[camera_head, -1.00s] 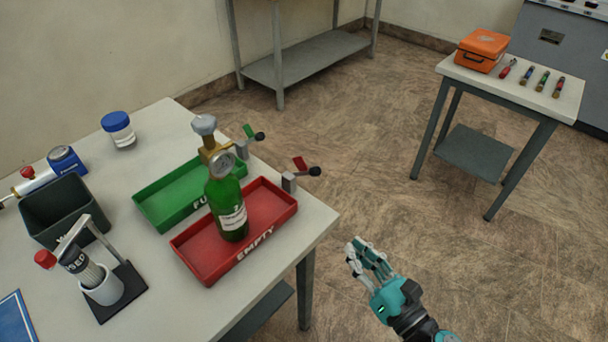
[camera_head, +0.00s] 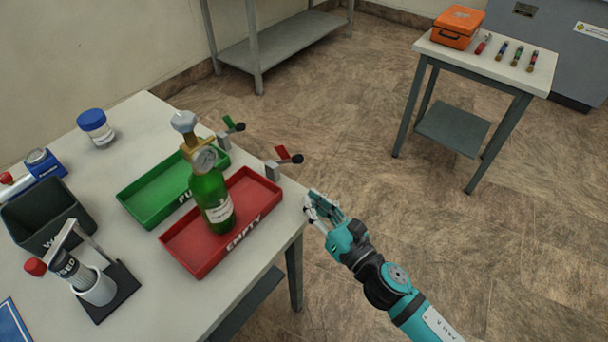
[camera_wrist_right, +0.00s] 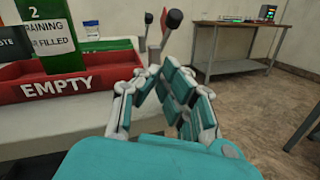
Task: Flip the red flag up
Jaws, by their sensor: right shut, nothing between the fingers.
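The red flag (camera_head: 281,152) is a small red plate on a lever with a black knob (camera_head: 297,158), mounted on a grey bracket (camera_head: 272,170) at the back right edge of the red EMPTY tray (camera_head: 178,243). In the right wrist view the black knob (camera_wrist_right: 174,20) stands just beyond the fingers, and the red flag (camera_wrist_right: 163,19) shows beside it. My right gripper (camera_head: 312,203) is shut and empty, beside the table's right edge, in front of and below the flag, apart from it. My left gripper is not in view.
A green bottle (camera_head: 213,200) with a gauge stands in the red tray. A green tray (camera_head: 150,207) with its green flag (camera_head: 228,120) is to the left. A dark bin (camera_head: 45,222) and a holder stand at the left. Open floor lies right of the table (camera_head: 155,315).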

